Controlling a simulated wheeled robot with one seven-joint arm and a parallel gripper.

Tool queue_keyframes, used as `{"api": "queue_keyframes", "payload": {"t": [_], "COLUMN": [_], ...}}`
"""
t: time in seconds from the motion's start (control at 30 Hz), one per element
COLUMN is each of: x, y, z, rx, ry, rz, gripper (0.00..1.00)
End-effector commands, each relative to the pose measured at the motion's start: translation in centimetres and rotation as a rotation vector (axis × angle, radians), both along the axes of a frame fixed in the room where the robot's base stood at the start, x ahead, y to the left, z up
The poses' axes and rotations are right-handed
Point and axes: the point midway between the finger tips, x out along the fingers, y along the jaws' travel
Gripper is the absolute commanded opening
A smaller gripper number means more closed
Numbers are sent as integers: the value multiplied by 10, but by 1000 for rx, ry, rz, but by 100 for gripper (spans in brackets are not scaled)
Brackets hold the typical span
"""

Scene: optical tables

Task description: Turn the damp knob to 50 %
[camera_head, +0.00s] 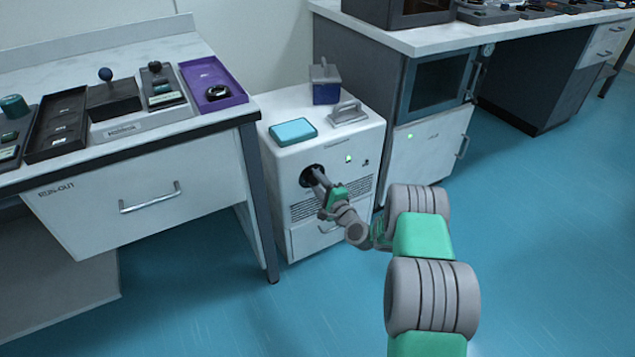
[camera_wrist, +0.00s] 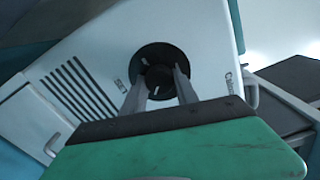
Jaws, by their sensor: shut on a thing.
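The damp knob is a round black knob (camera_wrist: 160,82) on a dark dial on the front of a white cabinet (camera_head: 283,160). In the head view the dark dial (camera_head: 307,177) is partly hidden by my gripper (camera_head: 318,177). In the wrist view my gripper (camera_wrist: 160,85) has its two grey fingers on either side of the knob, shut on it. A pale mark shows on the knob's face. The scale around it is too small to read.
A bench with trays (camera_head: 60,125) is at left. A glass-fronted unit (camera_head: 437,85) stands at right. The blue floor (camera_head: 540,200) is clear at right.

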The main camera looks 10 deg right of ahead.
Motion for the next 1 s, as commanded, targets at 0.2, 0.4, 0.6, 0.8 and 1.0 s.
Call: {"api": "queue_keyframes", "payload": {"t": [0.2, 0.4, 0.6, 0.8, 1.0], "x": [0, -1, -1, -1, -1], "y": [0, 0, 1, 1, 2], "z": [-1, -1, -2, -2, -3], "rx": [195, 375, 557, 731, 878], "ry": [64, 123, 183, 240, 288], "rz": [-1, -1, -1, 0, -1], "gripper": [0, 0, 0, 0, 0]}}
